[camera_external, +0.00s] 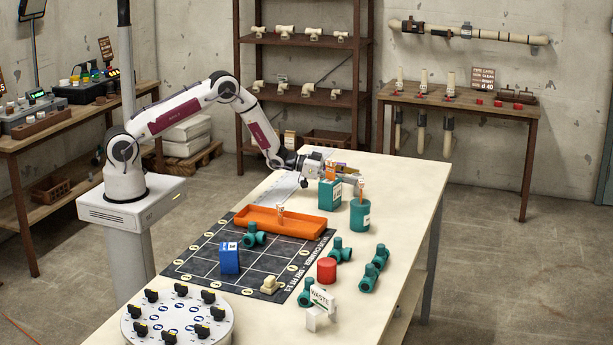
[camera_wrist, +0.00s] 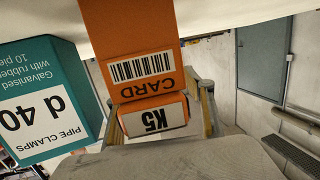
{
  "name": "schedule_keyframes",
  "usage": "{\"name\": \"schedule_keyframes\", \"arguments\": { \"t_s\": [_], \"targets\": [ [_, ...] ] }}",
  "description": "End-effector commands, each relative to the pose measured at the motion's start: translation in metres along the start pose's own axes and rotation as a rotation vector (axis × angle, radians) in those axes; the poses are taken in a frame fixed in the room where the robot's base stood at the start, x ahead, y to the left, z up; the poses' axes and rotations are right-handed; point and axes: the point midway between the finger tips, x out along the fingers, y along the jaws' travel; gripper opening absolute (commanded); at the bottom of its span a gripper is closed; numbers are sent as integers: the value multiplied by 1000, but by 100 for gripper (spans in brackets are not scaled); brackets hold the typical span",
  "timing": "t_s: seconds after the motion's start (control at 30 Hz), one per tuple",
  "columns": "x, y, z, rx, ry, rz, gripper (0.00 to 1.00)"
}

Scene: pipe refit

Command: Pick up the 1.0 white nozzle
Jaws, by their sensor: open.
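I cannot make out a white nozzle marked 1.0 for certain in either view. A small white and orange piece (camera_external: 281,211) stands at the orange tray (camera_external: 265,229), too small to read. A similar piece (camera_external: 361,186) stands in the teal cup (camera_external: 360,218).
The teal clamps box (camera_wrist: 40,110) is close at left in the wrist view. A dark grid mat (camera_external: 205,262) holds a blue box (camera_external: 230,258). Teal fittings (camera_external: 369,278), a red cylinder (camera_external: 326,270) and a white WASTE sign (camera_external: 320,298) stand right. A round carousel (camera_external: 178,320) is near.

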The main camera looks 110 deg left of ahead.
Motion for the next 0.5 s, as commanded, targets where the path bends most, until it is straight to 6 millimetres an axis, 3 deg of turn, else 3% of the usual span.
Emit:
{"name": "schedule_keyframes", "arguments": {
  "t_s": [0.43,0.5],
  "targets": [
    [0,0,0,0,0,0,53],
    [0,0,0,0,0,0,37]
  ]
}}
